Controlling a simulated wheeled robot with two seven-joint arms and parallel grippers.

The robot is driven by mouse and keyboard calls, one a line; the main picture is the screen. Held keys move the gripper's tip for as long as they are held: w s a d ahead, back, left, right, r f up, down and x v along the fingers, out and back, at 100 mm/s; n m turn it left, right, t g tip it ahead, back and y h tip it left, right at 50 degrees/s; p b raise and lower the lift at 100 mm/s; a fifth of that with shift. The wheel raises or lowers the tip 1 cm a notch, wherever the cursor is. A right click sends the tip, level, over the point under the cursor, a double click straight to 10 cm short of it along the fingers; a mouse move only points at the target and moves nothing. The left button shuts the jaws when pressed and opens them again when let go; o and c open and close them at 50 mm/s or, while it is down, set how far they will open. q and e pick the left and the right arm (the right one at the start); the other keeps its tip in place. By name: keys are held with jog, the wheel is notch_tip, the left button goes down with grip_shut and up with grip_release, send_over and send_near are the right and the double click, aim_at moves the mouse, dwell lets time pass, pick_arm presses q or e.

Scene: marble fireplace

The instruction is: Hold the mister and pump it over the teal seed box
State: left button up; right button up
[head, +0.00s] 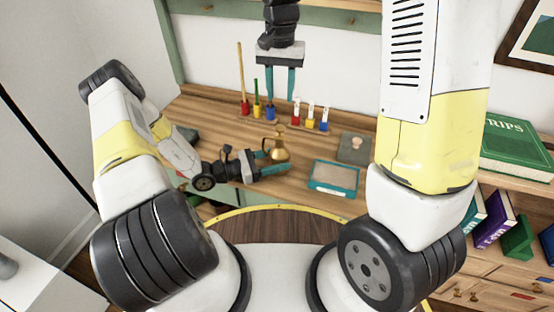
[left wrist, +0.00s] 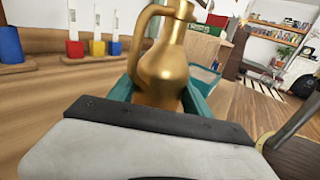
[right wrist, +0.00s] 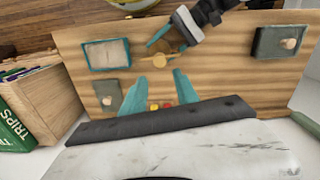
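The brass mister (head: 277,150) stands upright at the front of the wooden desk top. It also fills the middle of the left wrist view (left wrist: 163,68), its handle to the left. My left gripper (head: 270,163) has its teal fingers on either side of the mister's body. No gap shows between fingers and body, but I cannot tell whether they press on it. The teal seed box (head: 333,178) lies to the right of the mister, and also shows in the right wrist view (right wrist: 108,54). My right gripper (head: 280,82) is open and empty, pointing down above the desk's back.
A rack with red, yellow and blue tubes (head: 308,120) and coloured sticks (head: 256,105) stands behind the mister. A grey-green box with a knob (head: 354,148) is behind the seed box. A green book (head: 518,145) lies at the right. Desk between mister and seed box is clear.

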pick_arm(q)
jog(key=c, duration=1.1)
grip_shut()
pick_arm(e)
grip_shut()
dwell(0.4)
